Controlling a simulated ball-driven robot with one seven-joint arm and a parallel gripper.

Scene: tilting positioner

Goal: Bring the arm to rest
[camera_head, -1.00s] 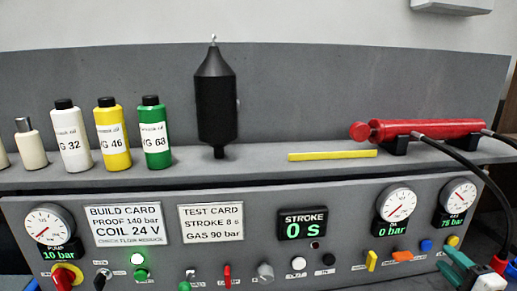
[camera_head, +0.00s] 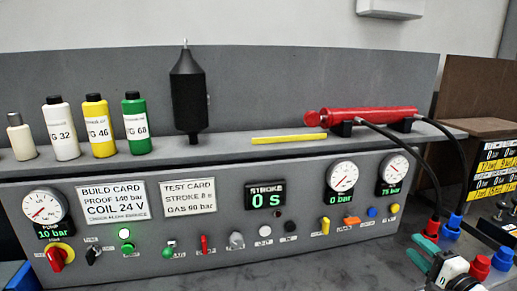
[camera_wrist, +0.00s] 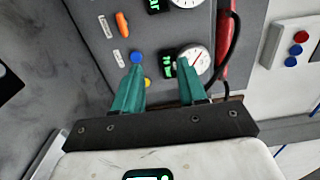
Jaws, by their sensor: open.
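My gripper (camera_wrist: 160,85) shows in the wrist view with its two teal fingers apart and nothing between them. Past the fingertips is the grey control panel (camera_wrist: 92,35) with an orange lever (camera_wrist: 122,24), a blue knob (camera_wrist: 136,58) and a round gauge (camera_wrist: 195,60). In the head view my gripper (camera_head: 424,269) is at the lower right, in front of the panel's right end and partly cut off by the frame's bottom edge. I cannot tell its exact distance from the panel.
Black hoses (camera_head: 402,155) run from the red cylinder (camera_head: 365,115) down to red and blue fittings (camera_head: 431,230) close to my gripper. Oil bottles (camera_head: 97,125) and a black accumulator (camera_head: 188,95) stand on the shelf. A brown cabinet (camera_head: 475,90) is at the right.

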